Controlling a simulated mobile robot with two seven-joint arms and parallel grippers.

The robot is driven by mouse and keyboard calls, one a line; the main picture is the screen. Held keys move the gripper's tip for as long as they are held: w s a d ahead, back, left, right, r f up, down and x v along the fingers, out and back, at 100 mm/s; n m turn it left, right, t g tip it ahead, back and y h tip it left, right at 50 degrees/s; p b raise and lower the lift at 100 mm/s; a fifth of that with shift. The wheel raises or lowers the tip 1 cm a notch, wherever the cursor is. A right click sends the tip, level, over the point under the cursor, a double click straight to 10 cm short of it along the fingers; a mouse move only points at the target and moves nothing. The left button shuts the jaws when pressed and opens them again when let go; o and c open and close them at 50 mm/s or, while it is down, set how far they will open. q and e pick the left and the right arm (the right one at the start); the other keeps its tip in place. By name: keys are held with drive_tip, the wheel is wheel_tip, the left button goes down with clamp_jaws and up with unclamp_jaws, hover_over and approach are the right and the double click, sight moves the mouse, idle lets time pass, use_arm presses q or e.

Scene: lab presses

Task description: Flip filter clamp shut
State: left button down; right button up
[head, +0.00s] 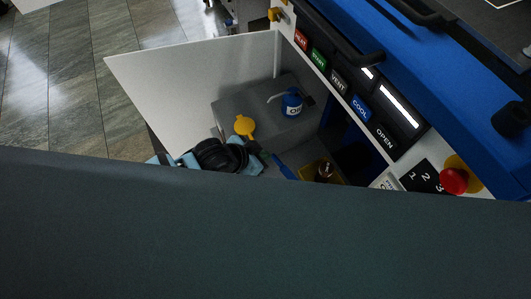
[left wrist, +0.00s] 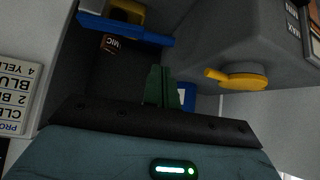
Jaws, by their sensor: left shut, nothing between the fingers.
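A yellow round piece with a tab (head: 244,126), which looks like the filter clamp, is at the edge of a grey block inside the cabinet. It also shows in the left wrist view (left wrist: 240,76), right of my fingers, its tab pointing left. I cannot tell its exact angle. My left gripper (head: 254,150) is beside it, just below it in the head view, and its fingers (left wrist: 162,86) are shut and empty, apart from the yellow piece. Part of the hand is hidden behind my dark arm in the head view. My right gripper is not in view.
A blue bottle (head: 292,103) with a spout stands on the grey block (head: 235,108). A white panel (head: 190,85) borders the block at left. A yellow tray (head: 310,170) holds a brown item. Labelled buttons and a red knob (head: 453,181) line the blue machine's front.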

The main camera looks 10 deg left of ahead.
sight(277, 158)
use_arm(q)
drive_tip(key=b+x, duration=0.1)
drive_tip(key=x, duration=0.6)
drive_tip(key=shift+w+d+f, duration=0.2)
drive_tip(key=shift+d+f, duration=0.05)
drive_tip(key=shift+f, duration=0.15)
drive_tip(key=shift+w, duration=0.1)
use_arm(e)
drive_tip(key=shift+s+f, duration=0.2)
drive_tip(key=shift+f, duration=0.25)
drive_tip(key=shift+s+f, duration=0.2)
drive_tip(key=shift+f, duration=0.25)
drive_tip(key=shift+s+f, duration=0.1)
